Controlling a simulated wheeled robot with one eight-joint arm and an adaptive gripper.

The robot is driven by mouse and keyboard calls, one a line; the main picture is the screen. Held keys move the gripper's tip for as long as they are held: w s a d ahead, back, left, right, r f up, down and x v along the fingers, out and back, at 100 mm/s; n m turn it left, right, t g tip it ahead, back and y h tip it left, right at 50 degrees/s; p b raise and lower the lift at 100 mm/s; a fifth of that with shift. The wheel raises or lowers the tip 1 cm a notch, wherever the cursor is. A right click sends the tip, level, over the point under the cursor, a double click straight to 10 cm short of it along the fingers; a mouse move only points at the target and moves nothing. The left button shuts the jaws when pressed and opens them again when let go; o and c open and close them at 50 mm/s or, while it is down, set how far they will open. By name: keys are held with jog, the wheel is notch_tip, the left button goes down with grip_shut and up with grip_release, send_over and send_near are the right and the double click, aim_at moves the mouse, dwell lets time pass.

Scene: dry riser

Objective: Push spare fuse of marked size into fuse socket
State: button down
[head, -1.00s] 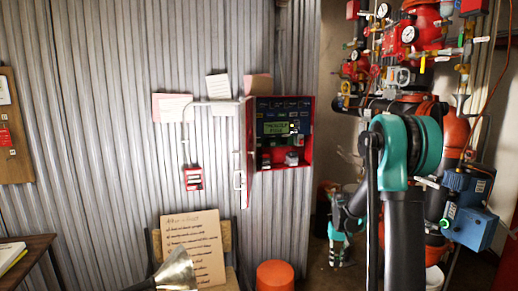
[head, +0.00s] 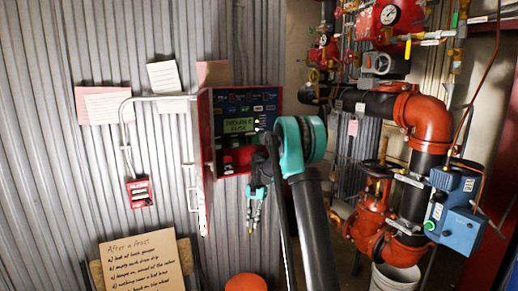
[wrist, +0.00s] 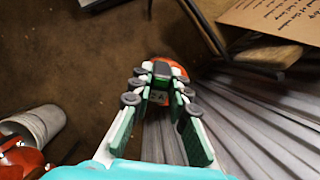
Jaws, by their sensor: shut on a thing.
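The open red alarm panel (head: 220,150) hangs on the corrugated wall, with a lit display (head: 237,126) that seems to read trouble and fuse. My arm covers its lower right, and I cannot make out the fuse socket. My gripper (head: 258,203) hangs fingers down in front of the wall, just below the panel's right part. The marking is too small to read surely.
Paper notes (head: 108,106) and a small red call point (head: 139,191) are left of the panel. A handwritten board (head: 145,266) and an orange stool (head: 246,283) stand below. Red valves and pipes (head: 430,120), a blue box (head: 453,205) and a white bucket (head: 395,277) fill the right.

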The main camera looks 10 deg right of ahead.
jog(key=w+a+r+m+t+y, duration=0.3)
jog(key=w+r+m+t+y, duration=0.55)
jog(key=r+m, duration=0.6)
jog(key=w+d+r+m+t+h, duration=0.2)
jog(key=w+d+r+m+t, duration=0.1)
jog(key=d+r+m+t, duration=0.1)
jog(key=w+d+r+m+t+h, duration=0.3)
jog(key=w+d+r+m+t, duration=0.1)
jog(key=r+m+t, duration=0.3)
notch_tip(320, 180, up, 2)
jog(key=shift+w+d+r+t, duration=0.1)
jog(key=shift+w+d+t, duration=0.1)
jog(key=shift+d+t, duration=0.25)
jog(key=shift+s+r, duration=0.1)
jog(key=shift+r, duration=0.05)
jog(key=shift+x, duration=2.9)
jog(key=shift+x, duration=1.9)
